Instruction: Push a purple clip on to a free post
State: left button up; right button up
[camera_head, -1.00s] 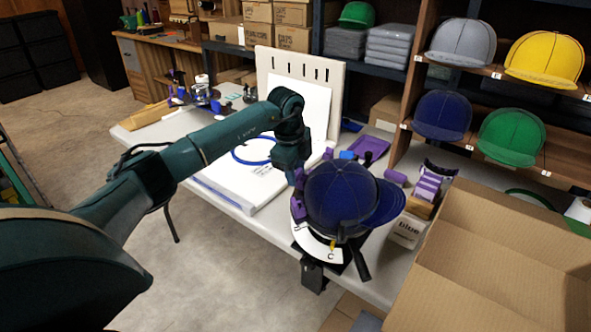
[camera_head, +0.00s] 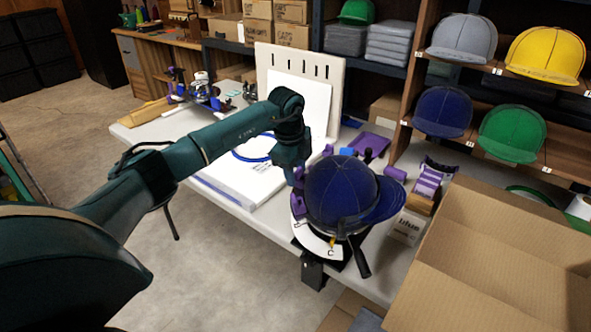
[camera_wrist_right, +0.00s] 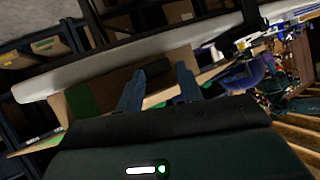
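A navy blue cap (camera_head: 340,192) sits on a round stand with a white ring (camera_head: 312,240) marked "C". Purple pieces that look like clips show around the cap: one at its left edge (camera_head: 298,206), one behind it (camera_head: 327,150) and one at its right (camera_head: 395,173). A dark upright piece, perhaps a post (camera_head: 368,154), stands behind the cap. My left gripper (camera_head: 298,178) points down close against the cap's left side. Its fingertips are too small and hidden to read. My right gripper (camera_wrist_right: 158,88) shows in the right wrist view with its fingers apart and nothing seen between them.
A purple tray (camera_head: 372,143) and a purple-striped holder (camera_head: 428,182) lie on the table behind and right of the cap. A large open cardboard box (camera_head: 480,255) fills the right front. A white board (camera_head: 245,180) lies left of the cap. Shelves of caps stand behind.

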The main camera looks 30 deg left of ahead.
pick_arm(q)
jog(key=o, duration=0.3)
jog(key=shift+o, duration=0.2)
notch_tip(320, 180, up, 13)
jog(key=s, duration=0.2)
jog(key=shift+s, duration=0.15)
jog(key=shift+a, duration=0.1)
